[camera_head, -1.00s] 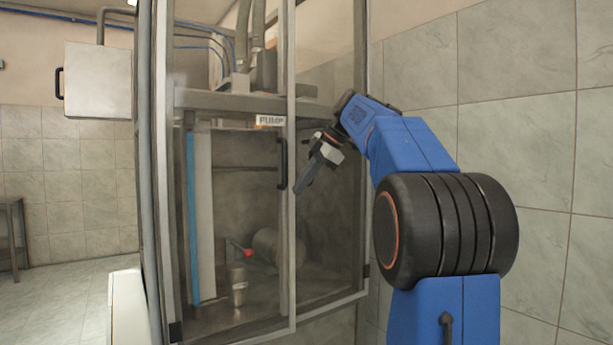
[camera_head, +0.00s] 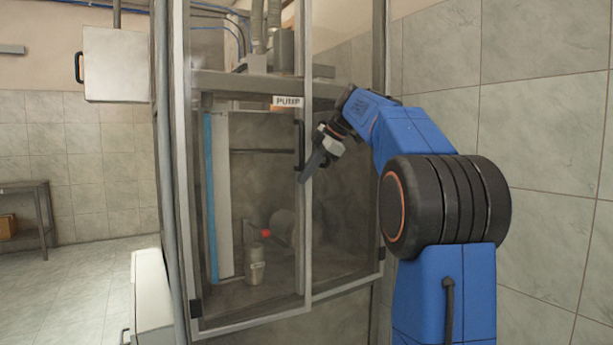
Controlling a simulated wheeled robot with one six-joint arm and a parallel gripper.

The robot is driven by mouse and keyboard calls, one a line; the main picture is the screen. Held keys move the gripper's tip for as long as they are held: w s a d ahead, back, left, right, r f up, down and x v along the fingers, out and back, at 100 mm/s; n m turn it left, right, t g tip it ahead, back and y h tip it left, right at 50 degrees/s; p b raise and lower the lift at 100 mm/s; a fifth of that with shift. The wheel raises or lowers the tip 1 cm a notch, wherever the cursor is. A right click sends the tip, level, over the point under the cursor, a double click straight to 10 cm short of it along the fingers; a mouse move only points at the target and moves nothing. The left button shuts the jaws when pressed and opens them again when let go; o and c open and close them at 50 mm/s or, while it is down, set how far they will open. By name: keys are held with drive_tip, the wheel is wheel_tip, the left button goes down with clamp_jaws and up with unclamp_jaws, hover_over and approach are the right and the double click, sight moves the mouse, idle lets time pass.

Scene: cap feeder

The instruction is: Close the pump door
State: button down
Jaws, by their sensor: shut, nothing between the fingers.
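The pump door is a framed glass panel (camera_head: 268,200) on the front of a tall cabinet, with a "PUMP" label (camera_head: 287,102) near its upper right. A black vertical handle (camera_head: 300,140) sits at its right edge. The door looks flush or nearly flush with the neighbouring pane; I cannot tell whether a small gap is left. My gripper (camera_head: 305,178) is shut and empty. It points down and left, overlapping the right door frame just below the handle. I cannot tell whether it touches the frame.
Behind the glass are a metal cup (camera_head: 254,268), a red knob (camera_head: 265,233) and a cylinder. A second glass pane (camera_head: 345,210) lies right of the door. A white box (camera_head: 152,295) stands low at left. A tiled wall (camera_head: 545,150) is close on the right.

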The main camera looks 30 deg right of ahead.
drive_tip(key=shift+w+d+n, duration=0.15)
drive_tip(key=shift+w+n, duration=0.25)
drive_tip(key=shift+w, duration=0.85)
